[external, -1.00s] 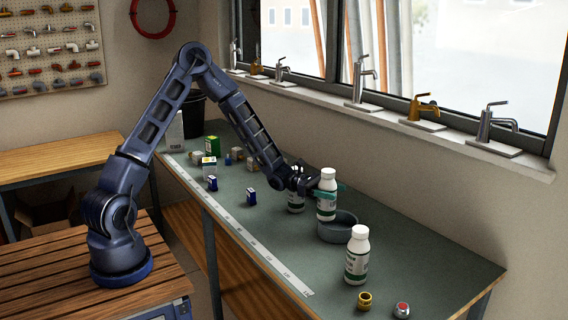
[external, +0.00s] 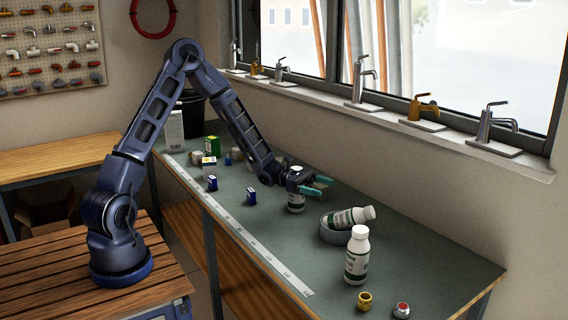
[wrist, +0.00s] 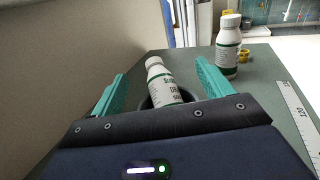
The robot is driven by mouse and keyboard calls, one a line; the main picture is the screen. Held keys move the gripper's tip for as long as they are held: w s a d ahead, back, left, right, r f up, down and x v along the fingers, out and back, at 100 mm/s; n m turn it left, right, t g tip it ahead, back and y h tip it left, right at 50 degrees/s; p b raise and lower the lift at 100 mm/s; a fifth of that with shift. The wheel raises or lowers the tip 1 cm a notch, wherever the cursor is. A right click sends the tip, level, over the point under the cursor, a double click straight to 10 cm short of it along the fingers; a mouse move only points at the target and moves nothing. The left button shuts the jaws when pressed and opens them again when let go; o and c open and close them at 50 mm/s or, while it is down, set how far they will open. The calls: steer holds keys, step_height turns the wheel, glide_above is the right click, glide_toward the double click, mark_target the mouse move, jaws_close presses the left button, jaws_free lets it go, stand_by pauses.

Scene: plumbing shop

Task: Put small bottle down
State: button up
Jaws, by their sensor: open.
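A small white bottle with a green-and-white label (external: 350,217) lies tilted in a grey round bowl (external: 335,238), its cap pointing right over the rim. In the wrist view the bottle (wrist: 162,84) leans in the bowl (wrist: 148,103), beyond and between my fingers. My gripper (external: 320,184) is open and empty, behind and to the left of the bowl, apart from the bottle. A second white bottle (external: 357,256) stands upright in front of the bowl; it also shows in the wrist view (wrist: 228,48).
A brass fitting (external: 365,301) and a red-topped fitting (external: 401,310) lie near the table's front end. Small boxes (external: 210,163) stand at the far left. A ruler strip (external: 240,232) runs along the table (external: 430,260) edge. The right side is clear.

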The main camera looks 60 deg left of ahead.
steer(key=v, duration=0.7)
steer(key=s+d+r+m+g+y, duration=0.1)
steer(key=s+r+m+g+y, duration=0.3)
steer(key=s+m, duration=0.45)
steer(key=s+d+r+m+g+y, duration=0.1)
steer(key=s+r+m+g+y, duration=0.3)
steer(key=s, duration=0.7)
steer(key=s+a+r+m+t+y, duration=0.3)
steer(key=s+a+r+m+y, duration=0.1)
steer(key=s, duration=0.5)
steer(key=s+a+r+m+t+y, duration=0.2)
steer(key=s+a+r+m+y, duration=0.2)
steer(key=s+a, duration=0.5)
step_height(320, 180, up, 3)
steer(key=shift+s+r+m+t+y, duration=0.15)
steer(key=shift+s+m+t+y, duration=0.2)
steer(key=shift+m, duration=0.6)
